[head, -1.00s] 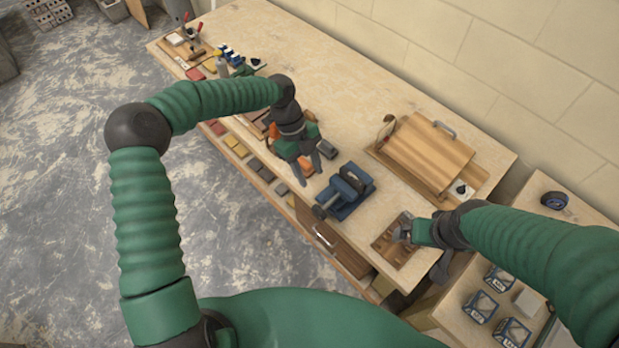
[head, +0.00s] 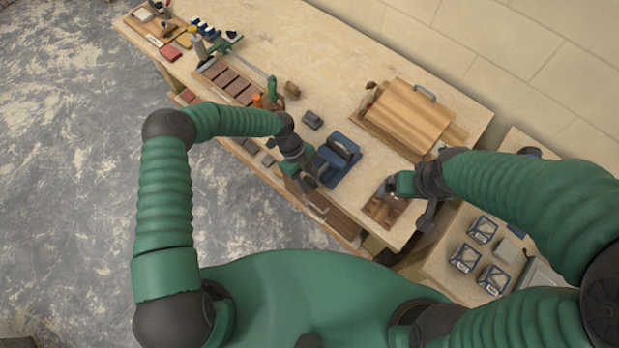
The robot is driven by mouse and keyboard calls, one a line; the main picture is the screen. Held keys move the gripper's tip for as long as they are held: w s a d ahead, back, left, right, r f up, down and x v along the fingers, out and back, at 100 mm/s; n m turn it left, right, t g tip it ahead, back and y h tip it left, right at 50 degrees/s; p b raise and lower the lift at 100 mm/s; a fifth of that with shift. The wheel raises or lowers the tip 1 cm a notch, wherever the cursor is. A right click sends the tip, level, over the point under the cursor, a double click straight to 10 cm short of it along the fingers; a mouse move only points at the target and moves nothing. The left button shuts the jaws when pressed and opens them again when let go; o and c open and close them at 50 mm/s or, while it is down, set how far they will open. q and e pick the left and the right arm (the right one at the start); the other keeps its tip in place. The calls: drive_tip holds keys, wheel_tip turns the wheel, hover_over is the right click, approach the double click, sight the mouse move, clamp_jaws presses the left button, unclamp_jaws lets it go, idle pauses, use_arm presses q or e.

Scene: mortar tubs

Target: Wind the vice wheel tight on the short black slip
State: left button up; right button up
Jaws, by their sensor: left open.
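The blue vice (head: 339,158) stands near the front edge of the bench, with dark parts on its top. My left gripper (head: 312,179) is open at the vice's front-left side, where it hides the wheel. I cannot tell whether its fingers touch the wheel. A small dark block (head: 312,119) lies on the bench behind the vice; I cannot tell whether it is the short black slip. Whether a slip sits between the jaws is too small to tell. My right gripper (head: 393,188) is over a brown wooden tray (head: 378,212); its fingers are unclear.
A striped wooden board (head: 408,118) with a grey handle lies behind the vice. A rack of brown slips (head: 228,80) and an orange item (head: 257,101) are to the left. Several blue-and-white boxes (head: 465,257) stand on the right-hand surface.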

use_arm(q)
drive_tip(key=shift+a, duration=0.25)
drive_tip(key=shift+c, duration=0.2)
drive_tip(key=shift+d, duration=0.15)
drive_tip(key=shift+c, duration=1.2)
drive_tip(key=shift+d, duration=0.6)
clamp_jaws()
drive_tip(key=shift+a, duration=0.2)
drive_tip(key=shift+a+y, duration=0.1)
drive_tip(key=shift+y, duration=0.2)
drive_tip(key=shift+d+r+t+y, duration=0.1)
drive_tip(key=shift+d+t+y, duration=0.1)
drive_tip(key=shift+t+y, duration=0.25)
drive_tip(key=shift+d+t+y+b, duration=0.2)
drive_tip(key=shift+t+y+b, duration=0.25)
drive_tip(key=shift+b, duration=0.15)
drive_tip(key=shift+f+t+y+b, duration=0.25)
drive_tip(key=shift+t+y+b, duration=0.45)
drive_tip(key=shift+b, duration=0.4)
drive_tip(key=shift+s+d+t+y+b, duration=0.15)
drive_tip(key=shift+t+y+b, duration=0.35)
drive_tip(key=shift+y+b, duration=0.55)
use_arm(e)
drive_tip(key=s+x, duration=0.1)
drive_tip(key=x, duration=0.4)
drive_tip(key=shift+f, duration=0.55)
use_arm(q)
drive_tip(key=shift+r, duration=0.1)
use_arm(e)
drive_tip(key=shift+s+d, duration=0.1)
